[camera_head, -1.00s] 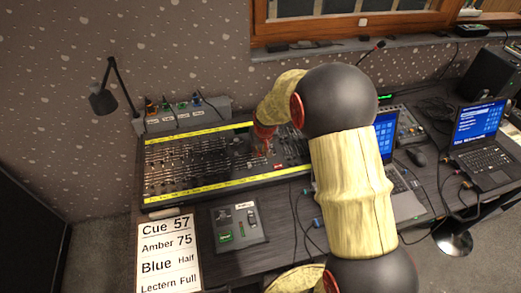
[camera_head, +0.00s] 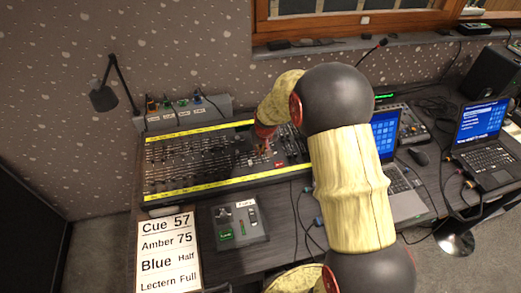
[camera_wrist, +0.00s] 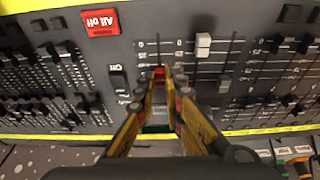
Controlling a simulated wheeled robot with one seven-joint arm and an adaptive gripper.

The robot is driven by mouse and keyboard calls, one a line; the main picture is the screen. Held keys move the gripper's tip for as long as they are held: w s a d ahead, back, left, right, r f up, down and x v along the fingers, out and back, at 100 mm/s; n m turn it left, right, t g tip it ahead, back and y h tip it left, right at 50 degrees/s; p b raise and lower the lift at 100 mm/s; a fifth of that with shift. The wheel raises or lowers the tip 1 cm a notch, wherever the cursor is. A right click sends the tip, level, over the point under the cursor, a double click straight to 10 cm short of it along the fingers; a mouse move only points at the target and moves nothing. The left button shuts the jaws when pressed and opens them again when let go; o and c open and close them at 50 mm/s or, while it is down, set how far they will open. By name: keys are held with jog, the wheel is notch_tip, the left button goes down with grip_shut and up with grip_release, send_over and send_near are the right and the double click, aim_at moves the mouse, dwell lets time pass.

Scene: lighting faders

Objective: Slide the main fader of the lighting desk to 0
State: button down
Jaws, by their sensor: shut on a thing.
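The lighting desk (camera_head: 240,183) is a dark panel with yellow strips along its front and back edges and many slider faders. My gripper (camera_head: 265,147) is down on its right part. In the wrist view my gripper (camera_wrist: 164,82) is shut on a small red fader cap (camera_wrist: 159,72), which shows between the fingertips at one slot. Its label is not readable, and most of the cap is hidden by the fingers. A white-capped fader (camera_wrist: 203,42) stands in the neighbouring slot, apart from the fingers. A scale is printed beside the slots.
A laptop (camera_head: 400,180) stands right of the desk. A cue card (camera_head: 168,250) and a small box (camera_head: 238,222) lie in front.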

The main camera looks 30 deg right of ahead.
aim_at(262, 162)
jog(key=shift+s+a+f, duration=0.1)
jog(key=shift+s+a, duration=0.15)
jog(key=shift+s, duration=0.9)
jog(key=shift+s+a+f, duration=0.1)
jog(key=shift+s+a, duration=0.1)
jog(key=shift+s, duration=0.9)
jog(key=c, duration=2.2)
grip_release()
jog(key=shift+o, duration=0.2)
jog(key=shift+w, duration=0.1)
jog(key=shift+r+p, duration=1.05)
jog(key=shift+r, duration=0.25)
jog(key=v, duration=1.2)
